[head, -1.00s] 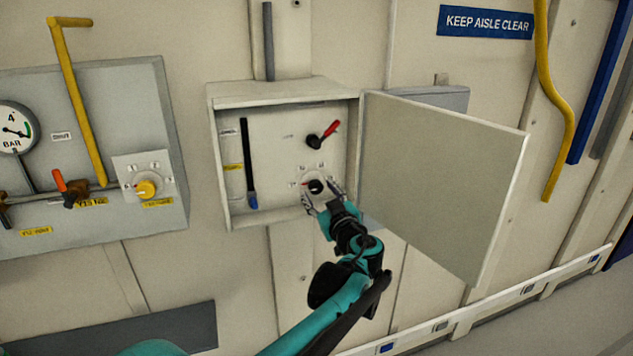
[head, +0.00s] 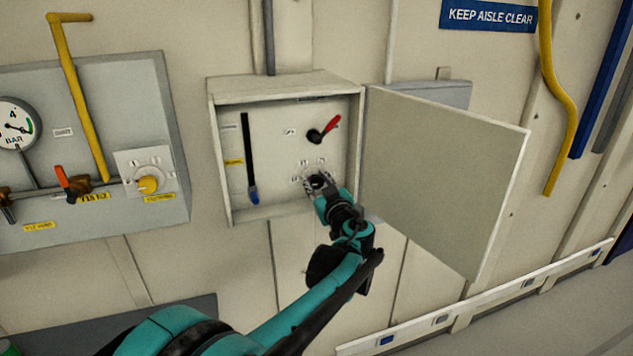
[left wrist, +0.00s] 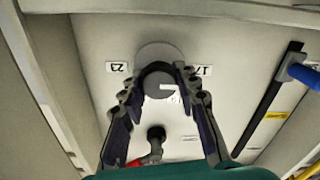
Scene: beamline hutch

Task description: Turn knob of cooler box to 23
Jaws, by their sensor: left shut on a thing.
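The open pale box (head: 282,86) on the wall, which I take as the cooler box, has a dark knob (head: 317,180) at the lower right of its panel. My left gripper (head: 318,186) reaches into the box and is shut on this knob. In the left wrist view the fingers (left wrist: 164,72) lie on both sides of the knob (left wrist: 158,70), in front of a grey round plate (left wrist: 158,50). An upside-down 23 label (left wrist: 117,67) is left of it and a 17 label (left wrist: 202,71) right. The pointer's exact setting is unclear. My right gripper is not in view.
The box door (head: 445,180) stands open to the right. Inside are a red-handled switch (head: 325,130) above the knob and a black bar with a blue end (head: 249,160) at left. A grey panel (head: 95,125) with a gauge, valves and yellow knob (head: 148,184) hangs left.

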